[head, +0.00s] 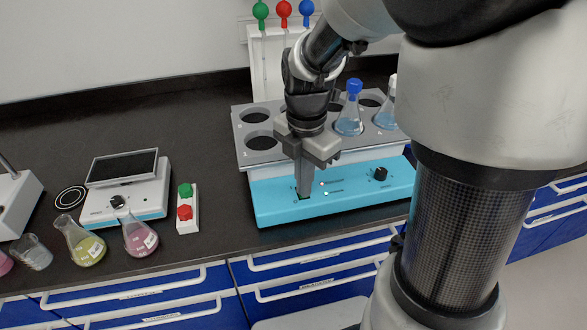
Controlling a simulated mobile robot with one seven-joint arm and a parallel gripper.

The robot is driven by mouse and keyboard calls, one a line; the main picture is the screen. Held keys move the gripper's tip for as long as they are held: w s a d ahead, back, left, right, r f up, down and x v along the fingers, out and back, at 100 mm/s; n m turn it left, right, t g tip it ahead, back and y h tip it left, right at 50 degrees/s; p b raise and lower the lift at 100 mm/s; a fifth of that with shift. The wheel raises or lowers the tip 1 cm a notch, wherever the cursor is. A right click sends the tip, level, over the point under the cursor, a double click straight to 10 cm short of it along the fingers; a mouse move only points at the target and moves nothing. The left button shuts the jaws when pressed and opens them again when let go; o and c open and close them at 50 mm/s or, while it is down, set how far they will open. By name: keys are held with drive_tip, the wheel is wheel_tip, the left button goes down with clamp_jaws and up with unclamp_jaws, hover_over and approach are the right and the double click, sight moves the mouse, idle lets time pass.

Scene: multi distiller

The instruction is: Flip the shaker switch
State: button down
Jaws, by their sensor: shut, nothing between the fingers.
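The shaker has a light blue base (274,203) with a grey holed rack on top, on the black bench. Its front panel carries small indicator lights (325,188) and a black knob (380,174) to the right. A small dark switch (305,196) sits at the left of the panel, partly hidden by my gripper. My gripper (304,190) is shut and empty, pointing down, with its tips right at the switch. I cannot tell whether the tips touch it or which way the switch is set.
Flasks with blue liquid (349,122) stand in the rack's right side. A box with green and red buttons (187,208), a stirrer with a dark top (124,185), and flasks with yellow (86,246) and pink (140,238) liquid stand to the left. Bench edge and blue drawers are in front.

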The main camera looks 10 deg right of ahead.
drive_tip(key=shift+r, duration=0.1)
wheel_tip(320, 180, up, 7)
drive_tip(key=p, duration=0.6)
idle(0.5)
